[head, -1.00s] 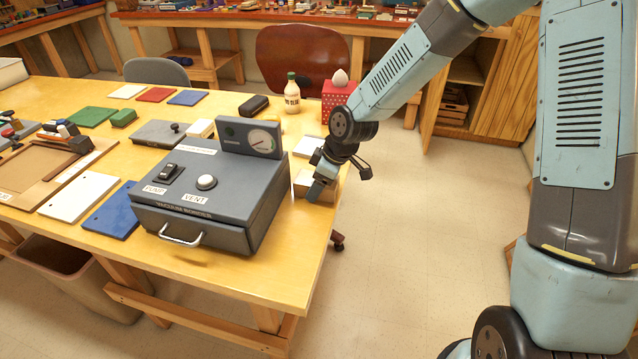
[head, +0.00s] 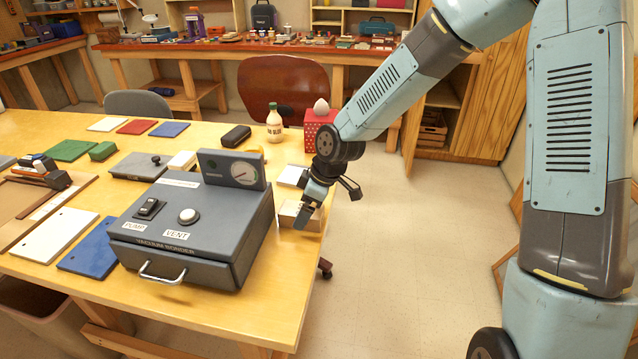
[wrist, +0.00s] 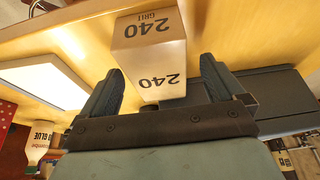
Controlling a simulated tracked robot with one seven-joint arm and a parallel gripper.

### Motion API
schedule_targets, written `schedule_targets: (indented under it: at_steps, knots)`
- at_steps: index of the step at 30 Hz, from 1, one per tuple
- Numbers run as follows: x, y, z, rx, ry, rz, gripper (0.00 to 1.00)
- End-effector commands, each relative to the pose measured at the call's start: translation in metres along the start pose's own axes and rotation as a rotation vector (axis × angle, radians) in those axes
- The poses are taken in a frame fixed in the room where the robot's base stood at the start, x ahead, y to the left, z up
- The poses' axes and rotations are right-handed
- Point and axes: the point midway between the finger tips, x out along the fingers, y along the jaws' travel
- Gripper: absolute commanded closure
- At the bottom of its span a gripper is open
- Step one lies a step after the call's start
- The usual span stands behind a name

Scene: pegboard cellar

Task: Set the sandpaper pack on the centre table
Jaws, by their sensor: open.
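The sandpaper pack (head: 313,222) is a pale block near the right edge of the wooden centre table (head: 265,290). In the wrist view the pack (wrist: 158,75) shows the marking "240 GRIT". My gripper (head: 302,218) is at the pack, pointing down, and covers part of it in the head view. In the wrist view the two dark blue fingers are apart, one on each side of the pack's near end. A narrow gap seems to show beside the pack. The pack appears to rest on the tabletop, though its underside is hidden.
A grey vacuum bonder (head: 188,225) stands left of my gripper. A white tile (head: 292,175), a red dotted box (head: 319,125) and a glue bottle (head: 274,122) are behind. Coloured panels lie further left. A brown chair (head: 283,85) is beyond the table; floor is open to the right.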

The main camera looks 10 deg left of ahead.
Motion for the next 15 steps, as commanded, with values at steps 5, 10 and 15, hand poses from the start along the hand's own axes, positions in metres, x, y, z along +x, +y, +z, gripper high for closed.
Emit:
schedule_targets:
  at_steps: [5,10,15]
  knots:
    - [-0.024,0.002,0.000,0.003,0.003,0.007,0.04]
    - [-0.043,0.003,-0.001,0.002,0.004,0.009,0.04]
    - [-0.062,0.003,0.000,0.002,0.004,0.009,0.04]
